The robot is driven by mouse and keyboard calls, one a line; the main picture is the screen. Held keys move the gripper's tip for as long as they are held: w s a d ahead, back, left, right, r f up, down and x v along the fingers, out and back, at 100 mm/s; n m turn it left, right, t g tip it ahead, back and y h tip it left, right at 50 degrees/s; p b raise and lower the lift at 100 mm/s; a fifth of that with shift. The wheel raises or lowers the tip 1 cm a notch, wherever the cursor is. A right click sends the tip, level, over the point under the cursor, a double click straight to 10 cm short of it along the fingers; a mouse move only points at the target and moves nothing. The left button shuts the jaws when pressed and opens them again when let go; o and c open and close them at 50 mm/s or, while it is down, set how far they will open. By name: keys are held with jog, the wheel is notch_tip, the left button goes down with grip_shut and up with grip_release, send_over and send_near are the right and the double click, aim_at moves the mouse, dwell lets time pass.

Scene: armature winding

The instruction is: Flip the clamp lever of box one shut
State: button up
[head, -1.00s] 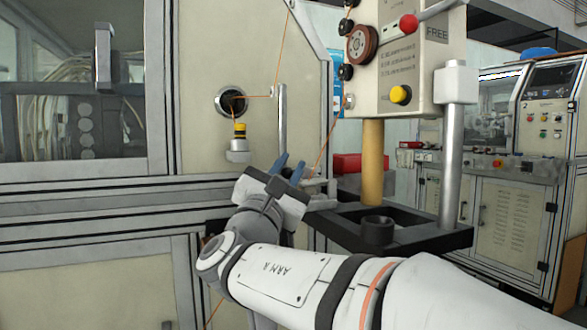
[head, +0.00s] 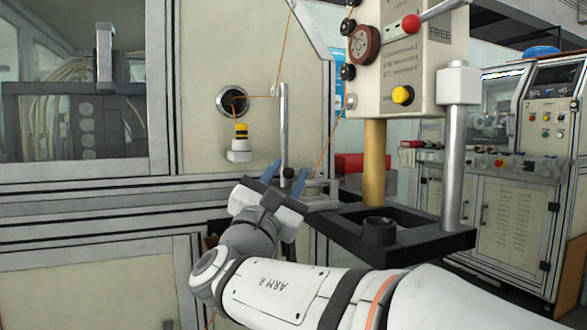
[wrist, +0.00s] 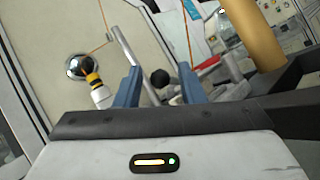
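A cream box (head: 400,75) with a "FREE" label stands on a yellow column and a metal post. A lever with a red ball knob (head: 411,23) slants across its top; which box is box one I cannot tell. My gripper (head: 285,174) is below and left of this box, in front of the cream machine panel. Its blue fingers are apart, and they show apart in the wrist view (wrist: 160,84) too. A black ball knob (wrist: 160,78) shows between them there, beyond the tips; I see no contact. The red knob is not clearly visible in the wrist view.
Copper wire (head: 325,147) runs from the panel's round port (head: 232,101) past a thin metal post (head: 283,130) and up to the box. A dark bracket (head: 420,240) with a cup-like ring juts out right of my gripper. A yellow-and-white fitting (head: 239,145) is at the left.

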jog(key=v, duration=0.4)
jog(key=shift+s+a+f+p, duration=0.2)
jog(key=shift+a+f+p, duration=0.1)
jog(key=shift+p, duration=0.1)
jog(key=shift+s+f, duration=0.2)
jog(key=shift+s, duration=0.45)
jog(key=shift+r, duration=0.1)
